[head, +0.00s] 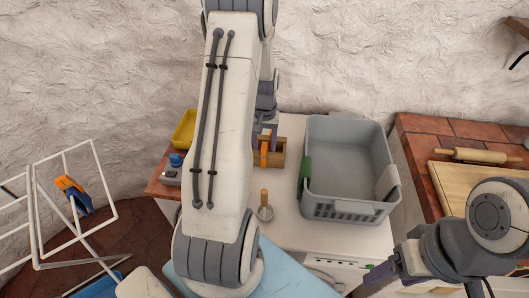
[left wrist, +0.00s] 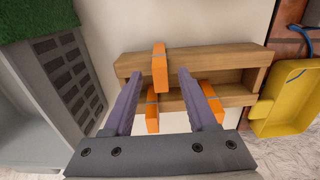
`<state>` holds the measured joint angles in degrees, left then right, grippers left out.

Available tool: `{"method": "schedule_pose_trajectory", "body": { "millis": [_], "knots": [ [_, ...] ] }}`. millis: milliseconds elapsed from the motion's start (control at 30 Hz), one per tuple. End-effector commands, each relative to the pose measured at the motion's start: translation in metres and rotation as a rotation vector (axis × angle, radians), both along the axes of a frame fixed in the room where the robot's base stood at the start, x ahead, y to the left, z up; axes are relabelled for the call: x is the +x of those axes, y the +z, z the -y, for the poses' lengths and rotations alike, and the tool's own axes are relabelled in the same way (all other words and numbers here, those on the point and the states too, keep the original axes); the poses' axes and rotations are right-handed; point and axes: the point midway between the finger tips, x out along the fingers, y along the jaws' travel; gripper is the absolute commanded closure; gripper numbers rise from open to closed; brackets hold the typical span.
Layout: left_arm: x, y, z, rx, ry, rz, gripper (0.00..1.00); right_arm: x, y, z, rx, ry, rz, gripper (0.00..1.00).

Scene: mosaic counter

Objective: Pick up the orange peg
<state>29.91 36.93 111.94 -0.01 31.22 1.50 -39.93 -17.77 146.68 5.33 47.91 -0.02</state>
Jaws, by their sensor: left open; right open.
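An orange peg (left wrist: 160,68) sits on the far rail of a small wooden rack (left wrist: 205,60) in the left wrist view. Two more orange pegs, one at the near rail's left (left wrist: 152,113) and one at its right (left wrist: 211,103), are partly behind my fingers. My left gripper (left wrist: 160,76) is open above the rack, its purple fingertips either side of the far peg and not closed on it. In the head view my left gripper (head: 266,128) is partly hidden by my arm, over the rack (head: 277,158) and an orange peg (head: 264,152). My right gripper (head: 374,277) is open and empty at lower right.
A wooden-handled item (head: 265,211) is in front. A drying rack (head: 105,185) at left holds orange and blue items.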

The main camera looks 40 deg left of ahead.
Motion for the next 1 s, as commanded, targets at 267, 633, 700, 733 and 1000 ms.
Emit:
{"method": "schedule_pose_trajectory", "body": {
  "millis": [267,633,700,733,1000],
  "knots": [
    [0.000,-0.019,-0.001,0.001,0.001,0.001,0.43,0.000,0.004,0.000,0.000,0.000,0.000,0.31],
    [0.000,-0.018,-0.001,0.001,0.002,0.002,1.00,0.000,0.004,0.000,0.000,0.000,0.000,0.31],
    [0.000,-0.018,-0.001,0.001,0.002,0.002,1.00,0.000,0.004,0.000,0.000,0.000,0.000,0.31],
    [0.000,-0.018,-0.001,0.001,0.002,0.002,1.00,0.000,0.004,0.000,0.000,0.000,0.000,0.31],
    [0.001,-0.005,-0.002,0.003,0.002,0.005,1.00,0.000,0.000,0.000,0.000,0.000,0.000,0.31]
  ]
}}
